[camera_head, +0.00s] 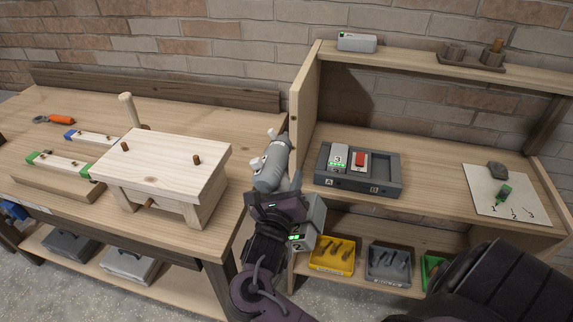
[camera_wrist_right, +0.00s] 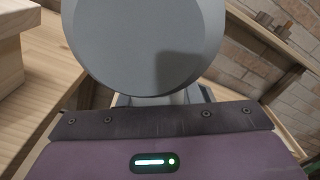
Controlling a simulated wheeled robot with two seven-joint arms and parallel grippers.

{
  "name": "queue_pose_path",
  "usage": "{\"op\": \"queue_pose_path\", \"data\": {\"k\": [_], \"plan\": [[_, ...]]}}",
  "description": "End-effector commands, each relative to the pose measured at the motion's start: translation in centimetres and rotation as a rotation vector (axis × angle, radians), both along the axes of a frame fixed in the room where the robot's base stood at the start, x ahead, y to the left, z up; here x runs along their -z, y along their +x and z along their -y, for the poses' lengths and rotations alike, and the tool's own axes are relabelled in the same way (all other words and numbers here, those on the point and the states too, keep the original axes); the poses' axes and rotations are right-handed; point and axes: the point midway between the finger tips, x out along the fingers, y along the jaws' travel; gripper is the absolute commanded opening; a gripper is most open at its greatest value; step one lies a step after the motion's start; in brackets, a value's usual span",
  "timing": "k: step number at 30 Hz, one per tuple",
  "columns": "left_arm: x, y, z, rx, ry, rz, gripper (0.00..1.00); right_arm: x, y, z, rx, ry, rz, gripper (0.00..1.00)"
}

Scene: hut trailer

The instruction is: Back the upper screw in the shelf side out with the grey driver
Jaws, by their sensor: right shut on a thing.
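The grey driver (camera_head: 270,168) is held in my right gripper (camera_head: 277,190), which is shut on it. Its grey body points up and away, close to the left side of the shelf. A grey block with a green light and the number 2 (camera_head: 312,222) shows just right of the gripper and looks like the driver's battery. In the right wrist view the driver's round grey end (camera_wrist_right: 145,45) fills the upper middle. The shelf side (camera_head: 304,95) is an upright wooden board. My left gripper is not in view.
A charger (camera_head: 384,188) holding a block marked 3 stands on the shelf. Yellow (camera_head: 331,268) and grey (camera_head: 390,277) bins sit below. A small wooden stool (camera_head: 165,160) and clamped boards stand on the left workbench (camera_head: 60,105). A white mat (camera_head: 480,190) lies at right.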

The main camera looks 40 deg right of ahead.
Motion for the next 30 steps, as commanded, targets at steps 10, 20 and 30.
{"op": "queue_pose_path", "data": {"k": [10, 20, 30], "plan": [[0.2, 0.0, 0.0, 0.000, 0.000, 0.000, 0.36, -0.1, 0.0, 0.0, 0.000, -0.001, 0.006, 0.00], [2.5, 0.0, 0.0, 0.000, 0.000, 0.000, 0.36, 0.1, 1.1, 1.3, 0.002, -0.001, 0.008, 0.00], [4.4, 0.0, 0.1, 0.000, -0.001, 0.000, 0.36, 0.0, 3.2, 3.7, 0.001, -0.001, 0.006, 0.00]]}}
